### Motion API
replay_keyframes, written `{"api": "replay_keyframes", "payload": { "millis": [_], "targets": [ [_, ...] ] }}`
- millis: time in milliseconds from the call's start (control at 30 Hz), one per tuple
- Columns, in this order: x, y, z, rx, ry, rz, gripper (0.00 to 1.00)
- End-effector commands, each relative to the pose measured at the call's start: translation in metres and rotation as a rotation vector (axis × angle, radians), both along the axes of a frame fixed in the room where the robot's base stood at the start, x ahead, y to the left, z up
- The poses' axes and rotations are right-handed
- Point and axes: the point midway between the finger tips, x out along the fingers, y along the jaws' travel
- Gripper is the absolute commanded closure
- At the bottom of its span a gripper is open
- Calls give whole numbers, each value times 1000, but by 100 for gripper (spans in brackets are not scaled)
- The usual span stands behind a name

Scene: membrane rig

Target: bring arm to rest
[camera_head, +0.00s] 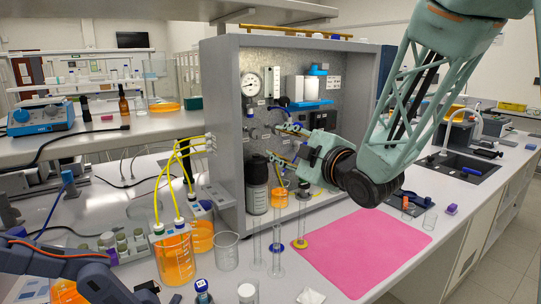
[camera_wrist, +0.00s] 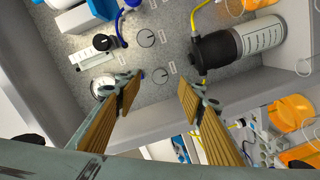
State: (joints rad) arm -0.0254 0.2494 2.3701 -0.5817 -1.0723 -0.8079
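My arm reaches in from the upper right in the head view, with its wrist in front of the grey membrane rig (camera_head: 222,120). My gripper (camera_head: 279,143) points left into the rig's open front. In the wrist view my gripper (camera_wrist: 158,88) shows two tan-padded fingers spread apart with nothing between them. Beyond them is the rig's speckled back panel (camera_wrist: 165,55) with round knobs and labels. A dark cylinder with a white label (camera_wrist: 240,45) lies beyond the right finger in the wrist view. I cannot tell whether the fingertips touch anything.
A pressure gauge (camera_head: 250,84) is on the panel. A black-topped canister (camera_head: 257,185) stands inside the rig. Orange-filled bottles with yellow tubes (camera_head: 174,256), glass cylinders (camera_head: 277,255) and a beaker (camera_head: 227,250) stand in front. A pink mat (camera_head: 365,250) is mostly bare below my wrist.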

Motion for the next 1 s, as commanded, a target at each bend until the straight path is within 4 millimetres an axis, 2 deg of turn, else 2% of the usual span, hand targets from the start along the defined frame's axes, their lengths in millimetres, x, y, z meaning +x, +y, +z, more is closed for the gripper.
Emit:
{"api": "replay_keyframes", "payload": {
  "millis": [467,767,1000],
  "targets": [
    [-31,-63,2,33,225,-205,64],
    [-70,-104,-3,86,378,-349,64],
    [-110,-134,-8,143,499,-464,64]
  ]
}}
